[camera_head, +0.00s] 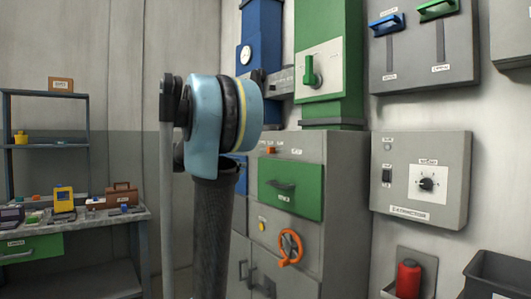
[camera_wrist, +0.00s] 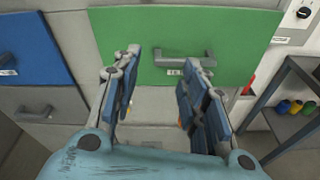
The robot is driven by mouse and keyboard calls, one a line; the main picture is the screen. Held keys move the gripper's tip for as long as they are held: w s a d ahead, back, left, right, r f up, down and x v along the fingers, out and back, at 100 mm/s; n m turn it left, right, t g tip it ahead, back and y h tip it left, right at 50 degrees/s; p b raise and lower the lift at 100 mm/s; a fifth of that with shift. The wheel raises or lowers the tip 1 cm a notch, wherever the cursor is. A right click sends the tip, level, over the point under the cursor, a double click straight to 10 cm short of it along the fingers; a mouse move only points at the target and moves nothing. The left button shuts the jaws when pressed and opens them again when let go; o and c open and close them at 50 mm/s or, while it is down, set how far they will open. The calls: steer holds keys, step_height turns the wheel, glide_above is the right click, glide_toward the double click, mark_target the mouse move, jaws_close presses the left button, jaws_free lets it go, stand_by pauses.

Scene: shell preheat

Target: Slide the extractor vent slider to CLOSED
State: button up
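In the head view a grey wall panel (camera_head: 424,50) at the upper right has two vertical slots. A blue handle (camera_head: 386,22) and a green handle (camera_head: 437,9) both sit at the slot tops. The small labels are unreadable, so I cannot tell which, if either, is the vent slider. Below is a grey box (camera_head: 454,172) whose label seems to read "EXTRACTION", with a dial (camera_head: 426,184) and a black switch (camera_head: 387,175). My gripper (camera_wrist: 160,78) is open and empty in the wrist view, in front of a green drawer (camera_wrist: 240,35) with a grey handle (camera_wrist: 184,60).
Blue (camera_head: 264,30) and green (camera_head: 325,25) ducts rise by the wall; the green one carries a green lever (camera_head: 309,72). The cabinet (camera_head: 348,190) has an orange wheel (camera_head: 290,248). A red cylinder (camera_head: 408,279) and dark bin (camera_head: 500,270) stand lower right. A cluttered bench (camera_head: 75,216) is left.

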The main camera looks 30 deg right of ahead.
mark_target(268, 149)
steer(key=w+d+r+n+h, duration=0.2)
steer(key=w+r, duration=0.2)
steer(key=r, duration=0.2)
steer(key=d, duration=0.5)
steer(key=w+d, duration=0.1)
steer(key=d, duration=1)
steer(key=shift+w+d+r, duration=0.1)
steer(key=shift+w+d, duration=0.2)
steer(key=shift+d, duration=0.05)
steer(key=shift+c, duration=0.6)
jaws_close()
